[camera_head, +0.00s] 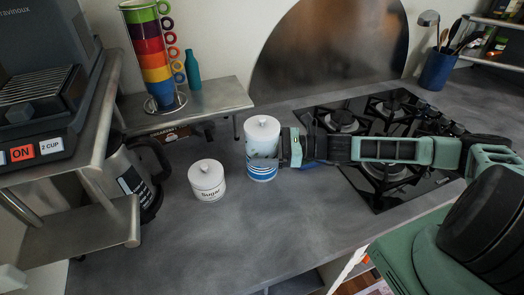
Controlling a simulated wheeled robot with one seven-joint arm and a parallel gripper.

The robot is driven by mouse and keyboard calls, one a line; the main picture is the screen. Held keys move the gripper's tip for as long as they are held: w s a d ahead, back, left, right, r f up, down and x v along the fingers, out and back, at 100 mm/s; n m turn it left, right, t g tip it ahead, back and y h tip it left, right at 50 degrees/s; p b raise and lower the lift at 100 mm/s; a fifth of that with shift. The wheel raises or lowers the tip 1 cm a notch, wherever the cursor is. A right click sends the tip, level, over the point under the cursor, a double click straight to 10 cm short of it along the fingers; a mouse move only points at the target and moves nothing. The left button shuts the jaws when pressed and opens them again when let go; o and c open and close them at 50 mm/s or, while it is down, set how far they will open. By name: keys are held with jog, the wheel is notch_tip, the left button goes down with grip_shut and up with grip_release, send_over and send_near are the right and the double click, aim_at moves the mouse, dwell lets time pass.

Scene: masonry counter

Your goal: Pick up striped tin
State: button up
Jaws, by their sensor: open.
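The striped tin (262,167) stands upright on the grey counter, a white canister with blue stripes round its lower part and a white knobbed lid. My gripper (284,148) reaches in from the right and its end is at the tin's right side, at about the height of the tin's upper half. The jaws are open. The fingertips are small here and partly merge with the tin's edge, so I cannot tell whether they touch it or stand around it.
A short white sugar pot (207,181) stands left of the tin. A low metal shelf (215,98) with stacked coloured cups (153,62) and a teal bottle (193,70) is behind. A black gas hob (375,195) lies under my arm. The counter in front is clear.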

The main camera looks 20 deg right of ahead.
jog(key=c, duration=1)
jog(key=shift+r, duration=0.1)
jog(key=shift+c, duration=0.2)
